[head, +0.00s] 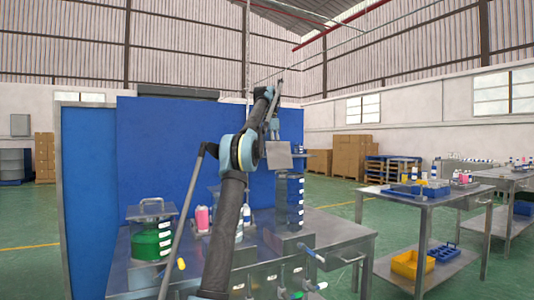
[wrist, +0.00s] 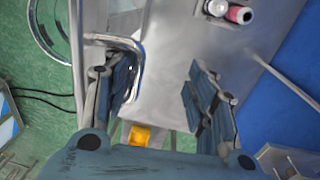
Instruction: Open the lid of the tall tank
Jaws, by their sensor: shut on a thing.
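The tall tank (head: 295,203), with blue bands and pale tabs, stands on the metal bench right of my arm. Its grey square lid (head: 278,156) shows at the tank's top, tilted up with its flat face toward the head view. My gripper (head: 273,128) is just above the lid. In the wrist view my gripper (wrist: 160,88) has its fingers apart, with a bent metal handle (wrist: 132,52) at the left finger.
A shorter green tank (head: 151,240) with a handled lid stands at the bench's left. A pink bottle (head: 202,218) is between the tanks. A blue panel (head: 170,140) rises behind. A second table (head: 400,200) with blue trays is at the right, across clear floor.

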